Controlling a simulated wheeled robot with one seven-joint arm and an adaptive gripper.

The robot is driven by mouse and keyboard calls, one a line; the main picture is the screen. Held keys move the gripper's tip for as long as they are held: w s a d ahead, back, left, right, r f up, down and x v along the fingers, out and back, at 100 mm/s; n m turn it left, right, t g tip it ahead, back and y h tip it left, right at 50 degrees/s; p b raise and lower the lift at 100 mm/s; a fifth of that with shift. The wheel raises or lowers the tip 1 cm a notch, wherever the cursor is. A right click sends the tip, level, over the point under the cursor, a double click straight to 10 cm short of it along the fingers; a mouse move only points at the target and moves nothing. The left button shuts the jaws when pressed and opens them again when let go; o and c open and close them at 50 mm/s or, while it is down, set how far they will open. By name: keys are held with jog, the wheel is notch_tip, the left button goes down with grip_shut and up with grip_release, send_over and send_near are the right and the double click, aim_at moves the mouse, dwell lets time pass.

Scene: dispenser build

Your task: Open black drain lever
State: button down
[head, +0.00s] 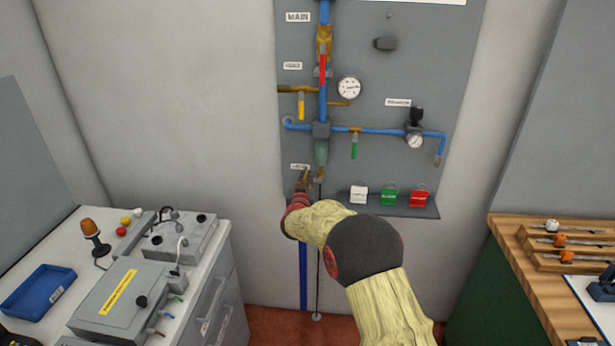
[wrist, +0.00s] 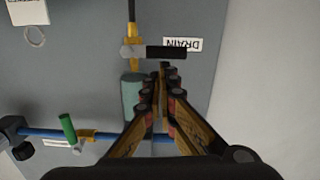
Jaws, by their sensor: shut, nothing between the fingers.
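The black drain lever (wrist: 166,52) lies crosswise to the pipe, its grip pointing right in the wrist view. Its silver end sits on a brass valve (wrist: 132,34) below the teal cylinder (wrist: 133,97). The DRAIN label (wrist: 182,44) is beside it and appears upside down. My gripper (wrist: 166,74) is shut and empty, its fingertips close to the grip of the lever. I cannot tell whether they touch it. In the head view my gripper (head: 304,178) is just under the drain label (head: 300,167), and the lever cannot be made out clearly there.
The grey panel (head: 375,75) carries blue pipes, a yellow lever (head: 301,105), a red lever (head: 323,68), a green lever (head: 354,147) and a round gauge (head: 349,88). A shelf (head: 400,210) with coloured tags is to the right. Benches stand at both sides.

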jog(key=shift+a+f+n+p, duration=0.2)
jog(key=shift+f+n+p, duration=0.1)
jog(key=shift+n+p, duration=0.5)
notch_tip(320, 180, down, 7)
jog(key=d+n+h+p, duration=0.1)
jog(key=n+p, duration=0.5)
jog(key=n, duration=0.8)
jog(key=shift+t, duration=0.3)
jog(key=shift+d+f, duration=0.1)
